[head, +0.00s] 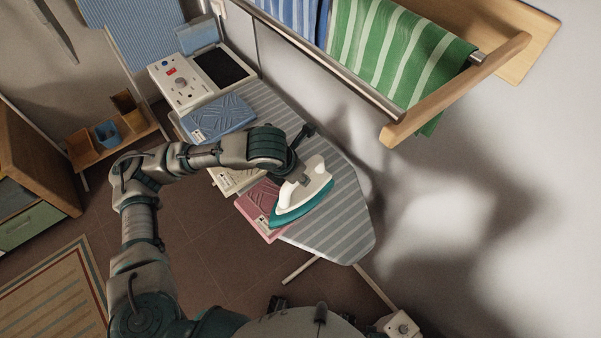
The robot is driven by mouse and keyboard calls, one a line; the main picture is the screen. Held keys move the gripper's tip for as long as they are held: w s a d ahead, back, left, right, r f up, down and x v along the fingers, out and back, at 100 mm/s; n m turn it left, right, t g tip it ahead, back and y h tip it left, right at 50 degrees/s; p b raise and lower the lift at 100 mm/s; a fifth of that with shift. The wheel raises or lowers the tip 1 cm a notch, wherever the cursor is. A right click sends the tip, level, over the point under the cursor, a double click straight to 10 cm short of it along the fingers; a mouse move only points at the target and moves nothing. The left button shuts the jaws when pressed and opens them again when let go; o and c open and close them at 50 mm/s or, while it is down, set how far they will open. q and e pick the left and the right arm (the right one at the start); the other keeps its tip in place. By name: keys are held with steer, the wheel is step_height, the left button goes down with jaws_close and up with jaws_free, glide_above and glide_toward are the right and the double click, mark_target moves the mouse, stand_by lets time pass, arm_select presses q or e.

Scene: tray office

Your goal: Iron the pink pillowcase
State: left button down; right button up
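The folded pink pillowcase (257,203) lies on the left edge of the grey striped ironing board (345,220), near its rounded end. A white iron with a teal base (318,181) overlaps the pillowcase's right part and hides some of it. Whether its sole touches the cloth is hard to tell. My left arm reaches over the board from the left. Its gripper (306,152) is at the iron's upper end, with dark fingers spread apart. One finger points up and right; the other is close to the iron, and contact is unclear. My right gripper is out of view.
A folded blue cloth (219,118) and a cream cloth (235,181) lie farther along the board. A white control unit (181,86) stands at the far end. A wooden rack (455,89) with green striped towels (398,54) overhangs the right side, near the wall.

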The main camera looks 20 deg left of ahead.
arm_select(q)
steer(key=shift+a, duration=0.8)
steer(key=shift+w+a, duration=0.1)
steer(key=shift+a, duration=0.35)
steer(key=shift+f, duration=0.1)
steer(key=shift+d, duration=1)
steer(key=shift+d+f, duration=0.1)
steer(key=shift+d, duration=0.05)
steer(key=shift+a+f, duration=0.1)
steer(key=shift+a, duration=0.35)
steer(key=shift+a+f, duration=0.1)
steer(key=shift+a, duration=0.35)
steer(key=shift+d, duration=0.4)
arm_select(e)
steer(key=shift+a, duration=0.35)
arm_select(q)
steer(key=shift+f, duration=0.1)
